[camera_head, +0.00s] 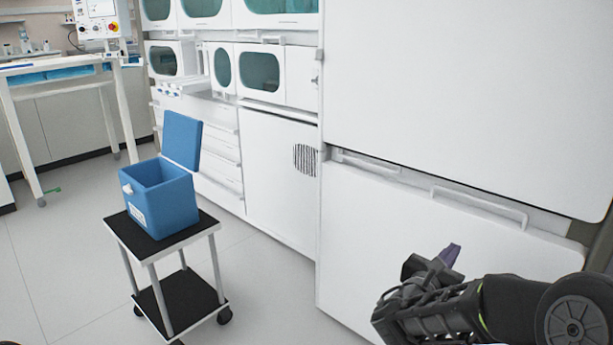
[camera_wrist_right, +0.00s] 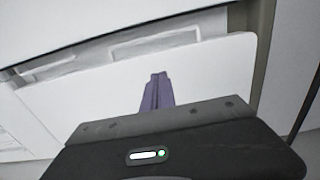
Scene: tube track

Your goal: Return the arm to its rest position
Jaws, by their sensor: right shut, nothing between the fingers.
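My right gripper (camera_head: 449,254) is at the lower right of the head view, in front of the white cabinet front. Its purple fingertips are together and hold nothing. The same purple fingers (camera_wrist_right: 157,91) show in the right wrist view, pressed side by side, pointing at the white panel. A gap to the panel cannot be judged exactly. My left gripper is not in view.
A blue box (camera_head: 165,200) with its lid open stands on a small black-topped cart (camera_head: 206,226) at the left. The tall white cabinet (camera_head: 460,90) with handles (camera_head: 480,205) fills the right. Pale floor (camera_head: 60,270) is clear left of the cart. A white table (camera_head: 60,72) stands at the back left.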

